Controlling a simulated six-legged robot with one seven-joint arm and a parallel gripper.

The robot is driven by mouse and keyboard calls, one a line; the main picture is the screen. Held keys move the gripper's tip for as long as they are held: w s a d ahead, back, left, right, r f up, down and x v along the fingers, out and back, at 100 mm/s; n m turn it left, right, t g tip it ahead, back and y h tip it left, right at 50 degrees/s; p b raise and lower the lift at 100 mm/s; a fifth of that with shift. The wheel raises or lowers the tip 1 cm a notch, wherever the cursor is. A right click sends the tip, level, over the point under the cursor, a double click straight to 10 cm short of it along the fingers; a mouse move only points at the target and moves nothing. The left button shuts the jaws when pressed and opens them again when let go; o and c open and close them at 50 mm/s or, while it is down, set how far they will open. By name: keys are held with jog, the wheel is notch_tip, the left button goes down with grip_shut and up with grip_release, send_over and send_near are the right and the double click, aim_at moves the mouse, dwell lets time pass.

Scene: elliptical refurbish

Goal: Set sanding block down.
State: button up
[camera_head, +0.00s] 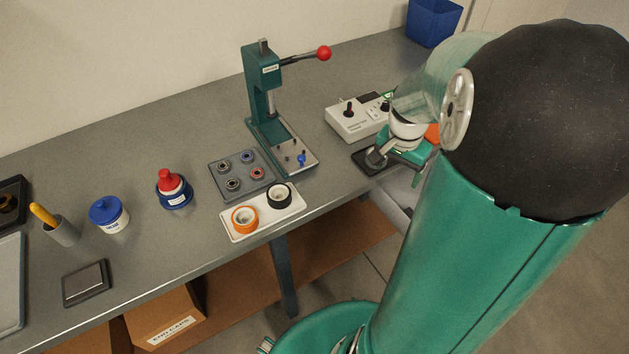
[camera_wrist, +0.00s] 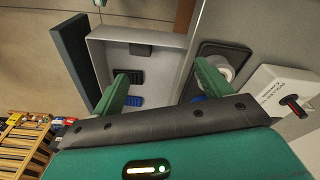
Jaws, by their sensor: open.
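My gripper (camera_wrist: 162,80) is open, with its two green fingers apart and nothing held between the tips. In the head view it (camera_head: 407,160) is at the right end of the bench, partly hidden by my arm. In the wrist view, it is over an open grey drawer (camera_wrist: 165,40) with a dark front. I cannot tell which, if any, is the sanding block. A flat grey-topped block (camera_head: 86,281) lies at the bench's front left.
A dark pad (camera_wrist: 222,60) with a round white part sits on the bench edge beside the drawer. A white control box (camera_head: 352,118), a green press (camera_head: 262,90) and a white tray (camera_head: 263,223) with two rings stand on the bench.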

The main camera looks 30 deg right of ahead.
jog(key=s+a+r+n+t, duration=0.1)
jog(key=a+r+n, duration=0.3)
jog(key=a, duration=0.4)
jog(key=s+a+r+n+t+y, duration=0.1)
jog(key=s+a+r+n+t, duration=0.1)
jog(key=a, duration=0.6)
jog(key=s+a+r+n+t, duration=0.2)
jog(key=s+a+r+n, duration=0.1)
jog(key=a+r+n, duration=0.3)
jog(key=a+r, duration=0.2)
jog(key=a, duration=0.1)
jog(key=shift+r+n, duration=0.35)
jog(key=shift+n, duration=0.05)
jog(key=shift+c, duration=0.5)
